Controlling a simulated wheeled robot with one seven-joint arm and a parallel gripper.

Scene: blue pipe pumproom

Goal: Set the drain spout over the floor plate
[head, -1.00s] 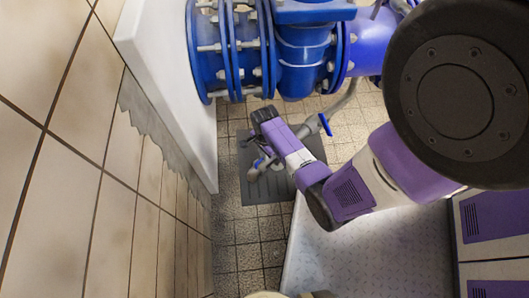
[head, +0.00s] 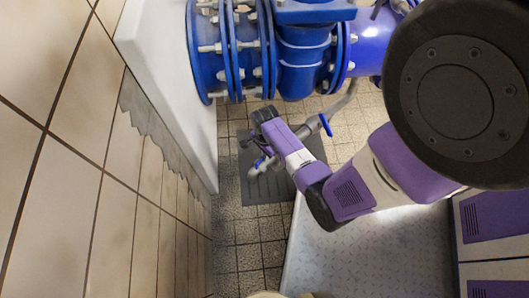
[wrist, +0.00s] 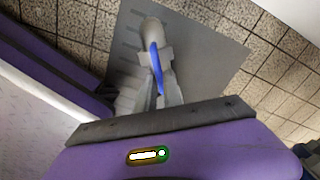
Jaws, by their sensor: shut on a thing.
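The drain spout (head: 254,170) is a small grey bent pipe with a blue lever, seen in the head view just left of my gripper (head: 268,158). In the wrist view the spout (wrist: 151,32) and its blue lever lie just ahead of my gripper (wrist: 155,85), which is shut on the spout. The dark grey floor plate (head: 262,196) lies flat on the tiles beneath. From above, the spout's end shows against the plate; its height over it is hard to tell. My arm hides part of the spout and plate.
Large blue flanged pipes (head: 300,50) stand at the back. A grey pipe with a blue handle (head: 325,125) comes down beside my arm. A white wall edge (head: 170,90) is close on the left. A pale raised metal surface (head: 370,250) lies at right front.

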